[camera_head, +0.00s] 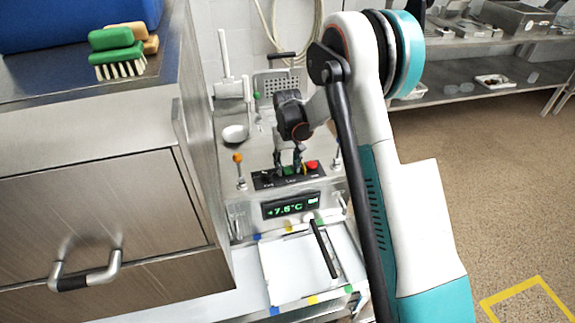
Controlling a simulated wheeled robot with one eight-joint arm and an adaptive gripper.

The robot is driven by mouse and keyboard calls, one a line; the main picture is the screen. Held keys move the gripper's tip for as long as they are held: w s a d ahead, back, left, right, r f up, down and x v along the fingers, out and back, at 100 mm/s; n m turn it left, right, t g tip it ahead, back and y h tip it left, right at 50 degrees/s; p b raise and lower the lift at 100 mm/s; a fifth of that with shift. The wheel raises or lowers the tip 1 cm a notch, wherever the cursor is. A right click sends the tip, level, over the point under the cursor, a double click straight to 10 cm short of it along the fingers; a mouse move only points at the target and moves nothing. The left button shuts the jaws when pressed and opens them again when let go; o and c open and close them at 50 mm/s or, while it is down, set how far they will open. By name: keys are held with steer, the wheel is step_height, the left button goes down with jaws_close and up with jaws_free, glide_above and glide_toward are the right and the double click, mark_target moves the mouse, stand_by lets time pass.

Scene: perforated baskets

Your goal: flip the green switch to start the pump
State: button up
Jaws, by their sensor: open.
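A black switch panel (263,181) lies on top of a steel machine, above a display (291,206) with green digits that read about 7.6 °C. A red knob (312,164) sits at the panel's right end. My gripper (289,168) points down over the middle of the panel, with its dark fingers apart and nothing seen between them. The fingers cover part of the panel. I cannot tell whether the fingertips touch the panel.
An orange-topped lever (238,158) stands left of the panel. Behind are a perforated basket (276,80) and a white ladle (235,133). A steel drawer cabinet (100,210) closes off the left. A white lid (290,270) with a black handle lies in front. Open floor (475,170) is at right.

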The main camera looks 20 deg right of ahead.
mark_target(287, 170)
step_height(287, 170, up, 12)
stand_by(0.4)
steer(key=shift+f, duration=0.1)
steer(key=s+r+t, duration=0.3)
steer(key=s+r, duration=1.2)
steer(key=s+f+t, duration=0.1)
steer(key=s+t, duration=0.3)
steer(key=s, duration=1.5)
